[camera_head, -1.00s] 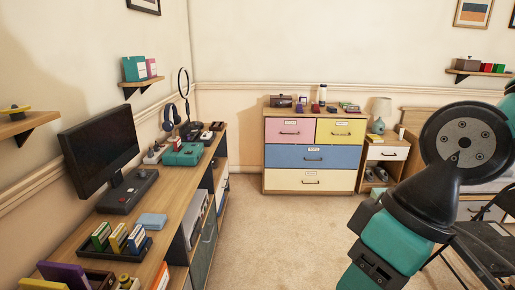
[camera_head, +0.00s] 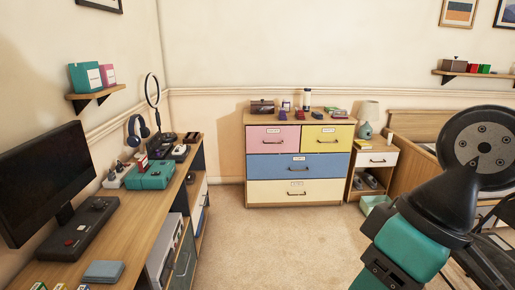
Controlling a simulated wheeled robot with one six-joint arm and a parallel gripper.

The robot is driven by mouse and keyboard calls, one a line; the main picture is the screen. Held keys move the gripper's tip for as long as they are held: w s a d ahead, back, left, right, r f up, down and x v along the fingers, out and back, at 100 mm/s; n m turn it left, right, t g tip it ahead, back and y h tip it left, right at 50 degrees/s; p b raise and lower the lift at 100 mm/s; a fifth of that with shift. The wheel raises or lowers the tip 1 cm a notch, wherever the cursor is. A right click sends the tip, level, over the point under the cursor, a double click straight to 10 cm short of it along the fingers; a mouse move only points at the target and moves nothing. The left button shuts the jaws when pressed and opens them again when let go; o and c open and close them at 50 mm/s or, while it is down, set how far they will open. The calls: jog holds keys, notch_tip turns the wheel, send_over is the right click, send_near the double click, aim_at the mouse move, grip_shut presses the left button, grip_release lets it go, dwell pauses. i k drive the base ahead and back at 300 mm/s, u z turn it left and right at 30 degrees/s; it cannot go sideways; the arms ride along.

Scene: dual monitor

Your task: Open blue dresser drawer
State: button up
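The dresser (camera_head: 250,158) stands against the back wall, a little right of the middle of the head view. Its blue drawer (camera_head: 270,167) is the wide middle one, shut, with a dark handle (camera_head: 300,169) and a small white label above it. A pink drawer (camera_head: 262,139) and a yellow drawer (camera_head: 338,146) sit above it, and a cream drawer (camera_head: 265,192) sits below. All look shut. My arm shows at the lower right in dark grey and teal, well short of the dresser. My gripper's fingertips are not in view.
A long desk (camera_head: 150,235) with a monitor (camera_head: 45,180) runs along the left wall. A nightstand (camera_head: 362,180) with a lamp and a bed (camera_head: 408,178) stand right of the dresser. A green bin (camera_head: 374,203) is on the floor there. The carpet (camera_head: 270,250) before the dresser is clear.

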aim_at(327, 165)
jog(key=i, duration=3.85)
jog(key=u, duration=0.4)
